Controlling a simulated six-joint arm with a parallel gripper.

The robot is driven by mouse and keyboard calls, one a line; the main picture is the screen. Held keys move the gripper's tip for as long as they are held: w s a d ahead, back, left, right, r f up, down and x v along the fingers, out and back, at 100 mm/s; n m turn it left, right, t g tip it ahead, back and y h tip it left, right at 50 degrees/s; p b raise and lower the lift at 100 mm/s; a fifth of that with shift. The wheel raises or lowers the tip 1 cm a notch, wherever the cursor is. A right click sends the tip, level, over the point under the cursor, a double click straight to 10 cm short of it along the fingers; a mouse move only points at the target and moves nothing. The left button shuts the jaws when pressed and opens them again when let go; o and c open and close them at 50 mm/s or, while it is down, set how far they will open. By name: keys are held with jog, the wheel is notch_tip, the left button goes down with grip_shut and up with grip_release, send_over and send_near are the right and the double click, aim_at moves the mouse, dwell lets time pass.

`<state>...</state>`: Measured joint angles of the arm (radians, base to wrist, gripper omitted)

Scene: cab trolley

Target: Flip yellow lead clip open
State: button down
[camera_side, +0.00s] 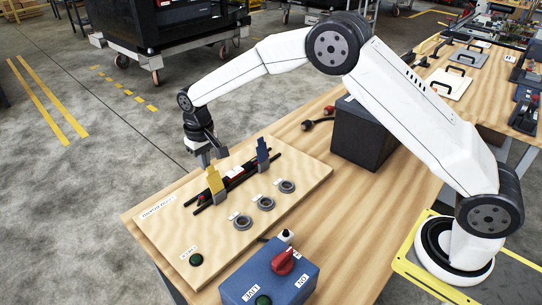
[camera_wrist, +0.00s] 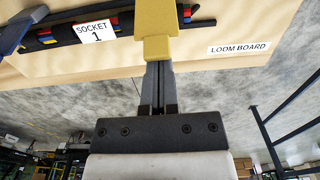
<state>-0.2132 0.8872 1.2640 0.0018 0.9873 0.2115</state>
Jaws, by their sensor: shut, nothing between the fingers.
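The yellow lead clip (camera_side: 214,179) stands upright over the dark lead bundle (camera_side: 238,177) on the loom board (camera_side: 305,180). Its yellow part fills the top middle of the wrist view (camera_wrist: 157,22). My gripper (camera_side: 204,162) is just behind and left of the clip in the side view, low over the board's far edge. In the wrist view my gripper's fingers (camera_wrist: 158,68) are together and empty, their tips right at the yellow clip's lower edge. I cannot tell whether they touch it. A blue clip (camera_side: 263,154) also stands upright, farther right on the bundle.
Several grey rings (camera_side: 266,203) lie on the board in front of the bundle. A blue switch box (camera_side: 270,278) with a red knob stands at the front. A dark box (camera_side: 368,132) sits on the bench behind the board. A "SOCKET 1" label (camera_wrist: 96,27) is on the bundle.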

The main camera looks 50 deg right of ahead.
jog(key=shift+s+r, duration=0.3)
jog(key=shift+s, duration=0.95)
jog(key=shift+w+f, duration=0.15)
jog(key=shift+f, duration=0.05)
jog(key=shift+w+f, duration=0.2)
jog(key=shift+w, duration=0.4)
jog(key=shift+w, duration=0.15)
